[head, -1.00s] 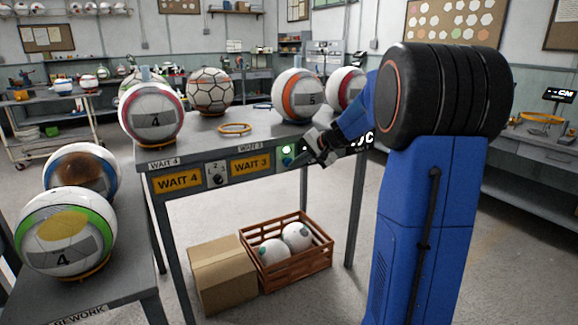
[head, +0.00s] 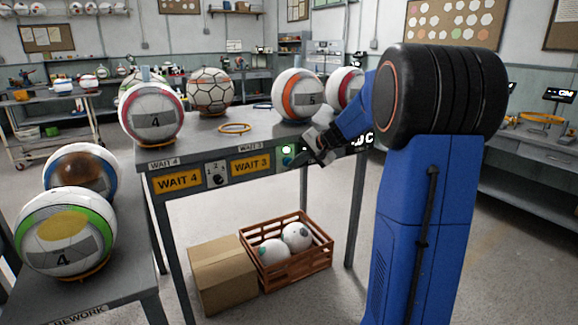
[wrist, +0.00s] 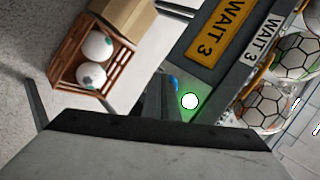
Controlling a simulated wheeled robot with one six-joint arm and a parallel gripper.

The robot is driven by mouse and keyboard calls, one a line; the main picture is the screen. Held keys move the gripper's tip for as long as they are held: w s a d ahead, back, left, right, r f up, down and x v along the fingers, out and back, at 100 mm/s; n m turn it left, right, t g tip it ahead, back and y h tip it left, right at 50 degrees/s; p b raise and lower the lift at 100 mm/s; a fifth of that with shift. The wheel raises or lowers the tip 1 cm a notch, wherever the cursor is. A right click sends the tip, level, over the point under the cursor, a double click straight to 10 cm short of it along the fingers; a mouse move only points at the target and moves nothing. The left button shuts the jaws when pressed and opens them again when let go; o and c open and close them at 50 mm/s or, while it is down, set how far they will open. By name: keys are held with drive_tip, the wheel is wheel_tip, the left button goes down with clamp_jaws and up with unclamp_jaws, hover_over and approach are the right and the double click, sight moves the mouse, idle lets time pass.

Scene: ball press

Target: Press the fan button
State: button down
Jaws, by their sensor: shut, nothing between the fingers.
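The control panel (head: 218,176) runs along the front edge of the grey table. A lit green light (head: 287,149) sits on it to the right of the "WAIT 3" sign, and it shows as a white spot with a green glow (wrist: 190,101) in the wrist view. A small blue round part (wrist: 173,83) shows beside it. No fan label is readable, so I cannot tell which part is the fan button. My gripper (head: 300,162) is shut and empty, close to the panel just right of and below the green light. I cannot tell whether it touches anything.
A dial (head: 217,175) sits between the yellow "WAIT 4" sign (head: 177,180) and "WAIT 3" sign (head: 251,165). Several balls stand on the table above. A cardboard box (head: 222,272) and a brown crate (head: 290,268) with two balls are on the floor below.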

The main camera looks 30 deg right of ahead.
idle(0.5)
drive_tip(key=shift+s, duration=0.5)
drive_tip(key=s, duration=0.5)
drive_tip(key=shift+s+d, duration=0.1)
drive_tip(key=shift+s, duration=0.25)
idle(0.5)
